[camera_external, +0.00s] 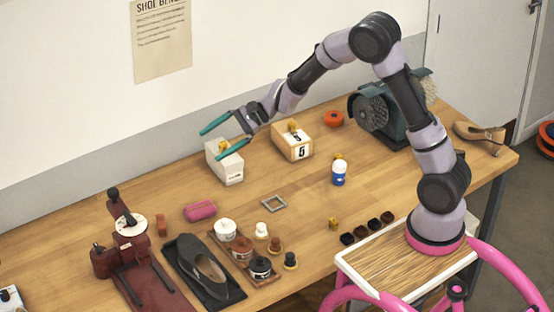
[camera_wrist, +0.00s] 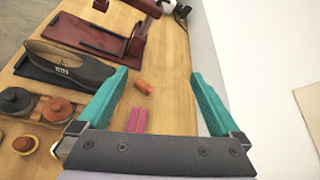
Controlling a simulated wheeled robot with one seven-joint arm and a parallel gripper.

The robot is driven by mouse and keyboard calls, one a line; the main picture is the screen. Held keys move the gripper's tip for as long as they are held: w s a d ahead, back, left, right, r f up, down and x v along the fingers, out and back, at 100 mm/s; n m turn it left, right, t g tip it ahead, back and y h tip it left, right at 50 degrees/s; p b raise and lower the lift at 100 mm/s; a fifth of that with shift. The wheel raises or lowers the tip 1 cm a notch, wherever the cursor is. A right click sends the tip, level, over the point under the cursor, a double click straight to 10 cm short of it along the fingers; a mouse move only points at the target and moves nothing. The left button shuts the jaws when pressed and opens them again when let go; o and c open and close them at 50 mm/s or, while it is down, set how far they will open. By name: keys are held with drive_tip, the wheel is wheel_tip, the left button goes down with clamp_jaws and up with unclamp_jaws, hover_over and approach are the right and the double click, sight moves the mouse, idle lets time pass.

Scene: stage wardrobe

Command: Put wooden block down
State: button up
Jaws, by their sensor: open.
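My gripper (camera_external: 211,143) is open, its two teal fingers spread apart in the air over the pale labelled box (camera_external: 226,168) near the wall. In the wrist view my gripper (camera_wrist: 158,73) has nothing between its fingers. A small reddish-brown block (camera_external: 161,225) lies on the table right of the dark red machine; it also shows in the wrist view (camera_wrist: 143,86), apart from the fingers. I cannot tell for sure whether it is the wooden block.
A pink block (camera_external: 200,210), a black shoe piece (camera_external: 204,268) and several jars, with one white jar (camera_external: 224,230), stand at the front left.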

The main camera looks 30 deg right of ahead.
drive_tip(key=s+d+r+n+h, duration=0.1)
drive_tip(key=s+d+r+n, duration=0.2)
drive_tip(key=s+d+r, duration=0.35)
drive_tip(key=s+d+r+n+t+h, duration=0.1)
drive_tip(key=s+d+r+n+h, duration=0.1)
drive_tip(key=s+d, duration=0.4)
drive_tip(key=s+d+r+n+t+h, duration=0.2)
drive_tip(key=s+d, duration=0.5)
drive_tip(key=d, duration=0.6)
drive_tip(key=s+d+r+n+t+h, duration=0.1)
drive_tip(key=s+d+r+n+h, duration=0.2)
drive_tip(key=s+d, duration=0.4)
drive_tip(key=d+r+h, duration=0.1)
drive_tip(key=d+h, duration=0.1)
drive_tip(key=d, duration=0.1)
drive_tip(key=shift+r+n+t+h, duration=0.25)
drive_tip(key=shift+n+t+h, duration=0.15)
